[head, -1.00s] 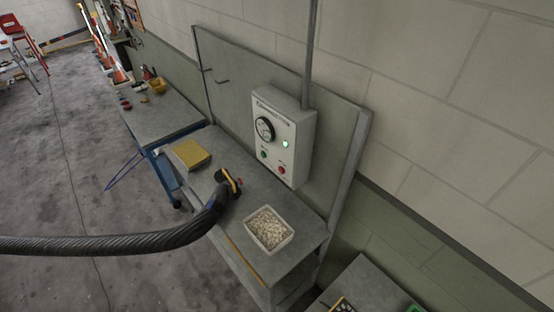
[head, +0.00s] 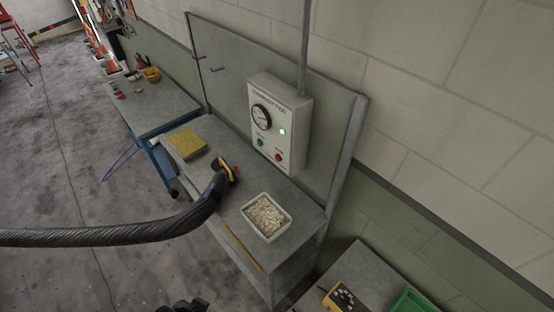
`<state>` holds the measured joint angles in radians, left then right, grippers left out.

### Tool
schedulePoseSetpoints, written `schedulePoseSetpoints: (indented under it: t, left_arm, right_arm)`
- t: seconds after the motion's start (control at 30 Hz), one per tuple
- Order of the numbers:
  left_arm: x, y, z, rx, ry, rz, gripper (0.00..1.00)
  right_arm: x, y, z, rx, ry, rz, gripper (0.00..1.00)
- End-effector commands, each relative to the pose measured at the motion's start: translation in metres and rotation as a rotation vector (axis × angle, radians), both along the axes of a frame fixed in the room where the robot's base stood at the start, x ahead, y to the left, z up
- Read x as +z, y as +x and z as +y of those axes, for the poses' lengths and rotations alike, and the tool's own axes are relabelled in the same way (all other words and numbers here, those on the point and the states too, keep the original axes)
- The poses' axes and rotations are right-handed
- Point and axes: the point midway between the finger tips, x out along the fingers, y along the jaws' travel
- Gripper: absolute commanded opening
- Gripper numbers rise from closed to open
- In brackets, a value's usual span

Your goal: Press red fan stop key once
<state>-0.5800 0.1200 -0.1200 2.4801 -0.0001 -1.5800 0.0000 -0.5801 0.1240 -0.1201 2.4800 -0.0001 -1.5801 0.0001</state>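The red stop key (head: 278,157) is a small round button low on the front of a pale control box (head: 291,110), which hangs on a grey back panel. A green button (head: 260,142) sits to its left. A lit green lamp (head: 282,132) and a round dial (head: 261,117) are above them. Nothing covers the red key.
A white tray of pale pieces (head: 243,213) and a yellow pad (head: 187,143) lie there. A table with a yellow meter (head: 343,297) is at lower right.

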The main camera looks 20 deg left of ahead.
Motion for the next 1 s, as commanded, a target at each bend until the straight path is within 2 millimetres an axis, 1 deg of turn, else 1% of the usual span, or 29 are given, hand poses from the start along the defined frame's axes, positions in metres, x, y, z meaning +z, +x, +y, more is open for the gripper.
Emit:
schedulePoseSetpoints:
  t: [0.03, 0.3, 1.0]
  left_arm:
    - [0.0, 0.0, 0.0, 0.0, 0.0, 0.0, 0.4]
    - [0.0, 0.0, 0.0, 0.0, 0.0, 0.0, 0.0]
    - [0.0, 0.0, 0.0, 0.0, 0.0, 0.0, 0.0]
  right_arm:
    - [0.0, 0.0, 0.0003, -0.001, 0.001, 0.0, 1.0]
    - [0.0002, 0.0001, 0.0017, -0.005, 0.007, 0.0, 1.0]
    - [0.0, 0.0, 0.0, 0.0, 0.0, 0.0, 1.0]
